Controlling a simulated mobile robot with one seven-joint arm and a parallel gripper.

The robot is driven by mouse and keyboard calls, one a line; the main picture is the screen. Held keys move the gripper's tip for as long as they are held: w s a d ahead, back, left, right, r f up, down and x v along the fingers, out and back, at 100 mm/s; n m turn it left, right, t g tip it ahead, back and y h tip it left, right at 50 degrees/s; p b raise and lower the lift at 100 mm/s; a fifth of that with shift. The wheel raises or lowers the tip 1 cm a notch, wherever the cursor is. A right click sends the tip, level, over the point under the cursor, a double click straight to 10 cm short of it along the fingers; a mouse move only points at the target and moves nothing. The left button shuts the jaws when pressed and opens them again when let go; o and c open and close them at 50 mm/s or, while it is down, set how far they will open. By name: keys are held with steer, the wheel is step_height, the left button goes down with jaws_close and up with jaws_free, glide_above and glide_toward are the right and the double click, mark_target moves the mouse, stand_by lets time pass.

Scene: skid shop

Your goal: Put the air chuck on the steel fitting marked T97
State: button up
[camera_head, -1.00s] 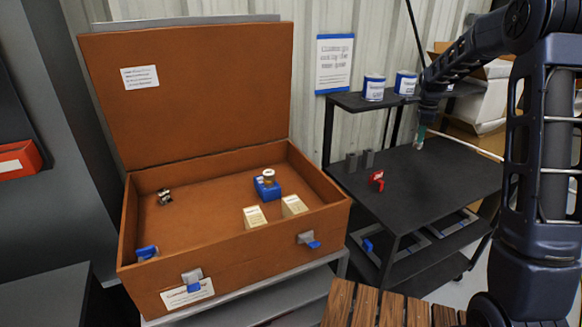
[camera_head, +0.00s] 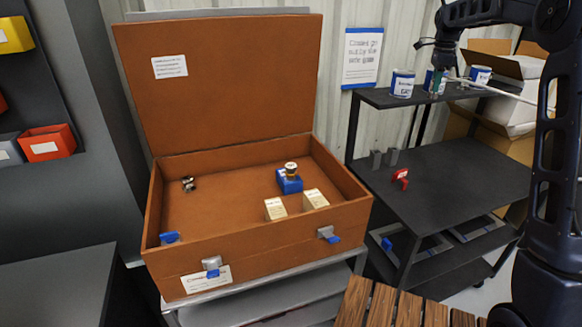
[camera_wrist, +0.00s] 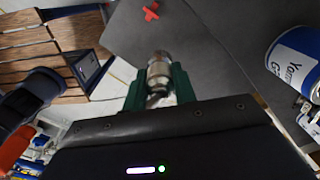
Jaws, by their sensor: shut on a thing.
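My gripper (camera_wrist: 157,90) has green fingers shut on a silvery cylindrical metal piece (camera_wrist: 158,70), which looks like the air chuck. In the head view my gripper (camera_head: 437,82) is at the upper right, in front of the cans on the raised shelf; the held piece is too small to make out there. A small dark and silvery metal piece (camera_head: 188,184) lies at the left inside the open brown case (camera_head: 255,235). No T97 mark is readable, so I cannot tell which thing is that fitting.
A blue block with a round piece on top (camera_head: 290,183) and two cream boxes (camera_head: 275,208) are in the case. A red item (camera_head: 400,176) lies on the cart (camera_head: 450,195), otherwise largely clear. Blue-and-white cans (camera_head: 403,84) stand on its raised shelf; one (camera_wrist: 295,60) is right of my gripper.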

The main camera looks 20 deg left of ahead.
steer(key=shift+n, duration=0.9)
steer(key=a, duration=1.1)
steer(key=shift+s+a+r, duration=0.15)
steer(key=shift+a, duration=0.15)
steer(key=s+a+n, duration=0.2)
steer(key=s+a, duration=0.1)
steer(key=a, duration=1.1)
steer(key=n, duration=0.4)
glide_above(291, 166)
steer(key=shift+w+a+f, duration=0.1)
steer(key=shift+w+f, duration=0.05)
steer(key=shift+f, duration=15.8)
steer(key=shift+f, duration=0.1)
steer(key=o, duration=1)
steer(key=shift+o, duration=0.2)
